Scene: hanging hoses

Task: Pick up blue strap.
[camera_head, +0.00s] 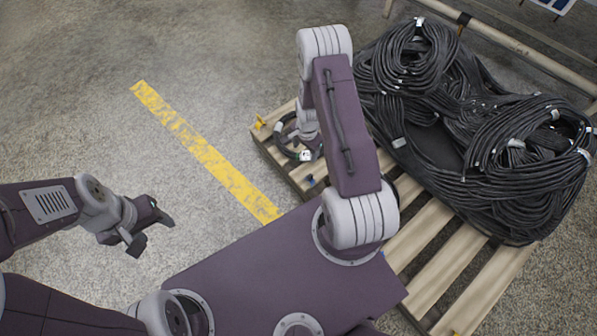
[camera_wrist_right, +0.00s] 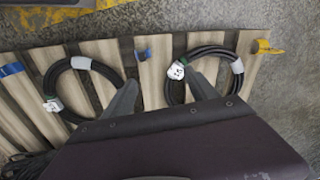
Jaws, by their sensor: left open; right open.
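In the right wrist view a small blue strap (camera_wrist_right: 143,54) lies on a pallet slat between two black coils. A second blue strap (camera_wrist_right: 11,69) lies at the left edge. My right gripper (camera_wrist_right: 163,82) is open and empty, its fingers apart below the first strap in the picture. The right fingertip overlaps the right coil. In the head view a small blue strap (camera_head: 309,180) shows beside my right arm; I cannot tell which of the two it is. My right fingers are hidden there by the arm. My left gripper (camera_head: 153,231) is open and empty above the floor.
The wooden pallet (camera_head: 428,265) carries a large pile of black hoses (camera_head: 450,150). Small coils, the left (camera_wrist_right: 107,70) and right (camera_wrist_right: 235,84), flank the middle strap. A yellow strap (camera_wrist_right: 263,47) lies at the pallet's edge. Floor around the yellow line (camera_head: 205,152) is clear.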

